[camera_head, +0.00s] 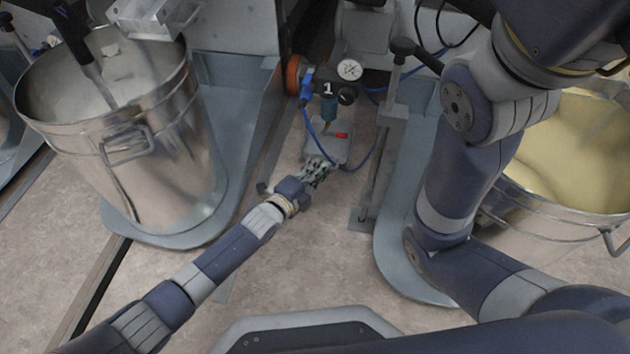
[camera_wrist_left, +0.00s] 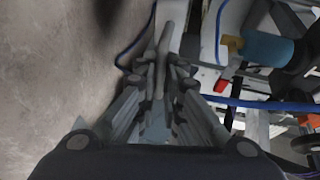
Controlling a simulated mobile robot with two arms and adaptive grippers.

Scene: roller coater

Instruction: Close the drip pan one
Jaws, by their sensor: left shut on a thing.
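A label "1" (camera_head: 328,88) marks the unit in the middle of the head view. Below it, a small grey box with a red lever (camera_head: 342,135) sits low near the floor. I cannot tell for sure which part is the drip pan. My left gripper (camera_head: 318,168) reaches the near side of this box. In the left wrist view its fingers (camera_wrist_left: 163,70) are closed around a slim grey bar (camera_wrist_left: 165,38), and the red lever (camera_wrist_left: 221,85) shows to their right. The fingers hide where the bar joins the box. My right gripper is out of view.
A steel bucket (camera_head: 110,150) stands at left on a grey-blue base. A bucket of yellowish liquid (camera_head: 570,150) stands at right behind my right arm. A gauge (camera_head: 349,70), a blue hose (camera_head: 311,130) and an upright post (camera_head: 385,150) crowd the box. Bare floor lies in front.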

